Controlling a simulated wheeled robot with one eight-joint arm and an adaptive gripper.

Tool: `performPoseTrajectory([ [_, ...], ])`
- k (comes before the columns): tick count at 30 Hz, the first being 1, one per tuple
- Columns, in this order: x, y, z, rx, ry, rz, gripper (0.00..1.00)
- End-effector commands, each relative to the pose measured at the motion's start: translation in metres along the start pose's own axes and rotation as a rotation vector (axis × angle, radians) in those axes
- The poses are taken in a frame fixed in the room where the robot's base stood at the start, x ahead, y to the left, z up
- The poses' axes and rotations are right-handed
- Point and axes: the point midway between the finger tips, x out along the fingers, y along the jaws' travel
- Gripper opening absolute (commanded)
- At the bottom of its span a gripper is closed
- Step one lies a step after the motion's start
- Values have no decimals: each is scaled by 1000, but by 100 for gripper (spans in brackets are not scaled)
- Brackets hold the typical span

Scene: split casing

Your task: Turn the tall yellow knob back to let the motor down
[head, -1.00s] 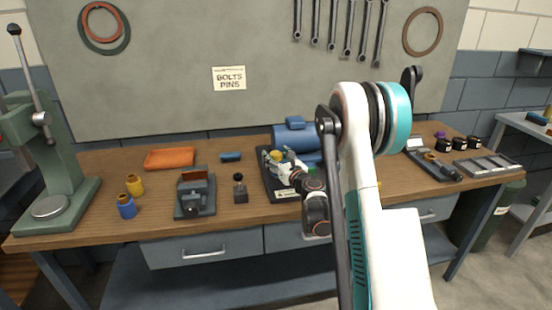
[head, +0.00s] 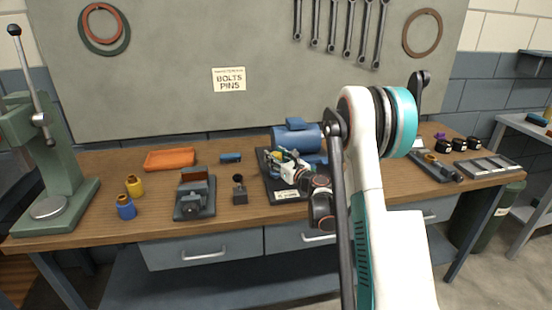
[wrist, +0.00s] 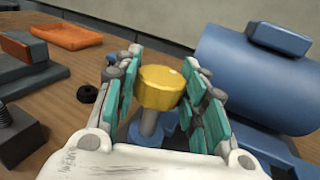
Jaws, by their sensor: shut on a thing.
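The tall yellow knob (wrist: 160,88) stands on a grey stem in the wrist view, between the teal-padded fingers of my gripper (wrist: 158,95). My gripper is shut on the knob. The blue motor (wrist: 255,78) lies just to the right of the gripper in the wrist view. In the head view the motor (head: 297,137) sits at the back of a dark base plate (head: 270,182), and my gripper (head: 287,158) is in front of it. The knob is mostly hidden there by my gripper and wrist.
An orange tray (head: 170,158), a small vise-like block (head: 195,195), a dark plunger piece (head: 239,190), and yellow (head: 134,186) and blue (head: 126,207) bushings stand to the left. A green press (head: 50,170) is at far left. Bare wood lies between them.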

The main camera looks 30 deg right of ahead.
Motion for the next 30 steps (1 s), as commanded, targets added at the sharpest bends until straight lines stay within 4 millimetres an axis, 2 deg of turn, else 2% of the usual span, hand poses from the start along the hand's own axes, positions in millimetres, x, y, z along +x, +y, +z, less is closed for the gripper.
performPoseTrajectory([
  [13, 0, -2, 0, 9, -3, 309, 14],
  [26, 0, 0, 0, 10, -3, 355, 14],
  [27, 0, 0, 0, 10, -2, 354, 40],
  [30, 0, 0, 0, 9, -2, 354, 60],
])
